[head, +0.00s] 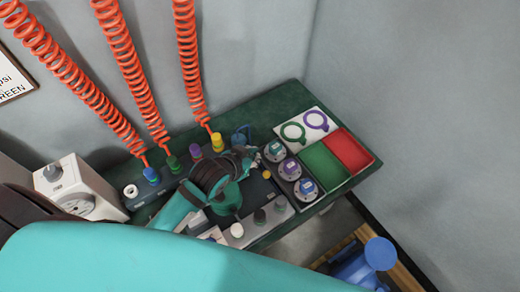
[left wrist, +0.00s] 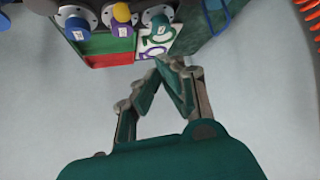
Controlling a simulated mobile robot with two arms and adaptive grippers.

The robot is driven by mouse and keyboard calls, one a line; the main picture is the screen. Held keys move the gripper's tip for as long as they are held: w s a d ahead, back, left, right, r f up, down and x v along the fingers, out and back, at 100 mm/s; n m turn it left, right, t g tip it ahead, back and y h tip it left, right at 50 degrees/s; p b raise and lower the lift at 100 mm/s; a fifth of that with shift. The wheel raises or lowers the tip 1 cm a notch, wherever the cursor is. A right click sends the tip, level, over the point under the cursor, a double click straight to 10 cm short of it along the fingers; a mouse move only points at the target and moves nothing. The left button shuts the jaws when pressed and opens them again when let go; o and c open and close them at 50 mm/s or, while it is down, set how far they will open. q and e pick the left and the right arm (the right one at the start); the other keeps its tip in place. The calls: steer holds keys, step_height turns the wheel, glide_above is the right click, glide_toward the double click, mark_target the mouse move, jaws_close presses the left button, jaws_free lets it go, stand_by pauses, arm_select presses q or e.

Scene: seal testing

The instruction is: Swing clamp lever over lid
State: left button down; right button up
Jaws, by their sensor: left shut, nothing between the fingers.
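My left gripper (head: 247,157) is over the middle of the bench in the head view, close to a dark blue looped part (head: 240,135) behind it. I cannot tell whether that part is the clamp lever, or whether the two touch. The lid is not clearly seen; my arm and gripper cover part of the bench. In the left wrist view the fingers of the left gripper (left wrist: 170,62) meet at their tips with nothing between them. A blue part (left wrist: 214,5) shows at the top edge there. My right gripper is not in view.
Three flanged parts with teal, purple and blue caps (head: 306,187) stand in a rack to the right. Beyond are a green tray (head: 324,166), a red tray (head: 349,150) and a white ring panel (head: 292,132). Orange coiled hoses (head: 130,70) hang behind; a white gauge box (head: 82,188) stands left.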

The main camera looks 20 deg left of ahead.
arm_select(q)
steer(key=x, duration=1)
steer(key=shift+s+a+f+p, duration=0.2)
steer(key=shift+s+f, duration=0.1)
steer(key=shift+s, duration=0.35)
steer(key=shift+s+a+f+p, duration=0.15)
steer(key=shift+s+f, duration=0.15)
steer(key=shift+s, duration=0.35)
steer(key=shift+s+a+f+p, duration=0.1)
steer(key=shift+s+f+p, duration=0.2)
steer(key=shift+s, duration=0.35)
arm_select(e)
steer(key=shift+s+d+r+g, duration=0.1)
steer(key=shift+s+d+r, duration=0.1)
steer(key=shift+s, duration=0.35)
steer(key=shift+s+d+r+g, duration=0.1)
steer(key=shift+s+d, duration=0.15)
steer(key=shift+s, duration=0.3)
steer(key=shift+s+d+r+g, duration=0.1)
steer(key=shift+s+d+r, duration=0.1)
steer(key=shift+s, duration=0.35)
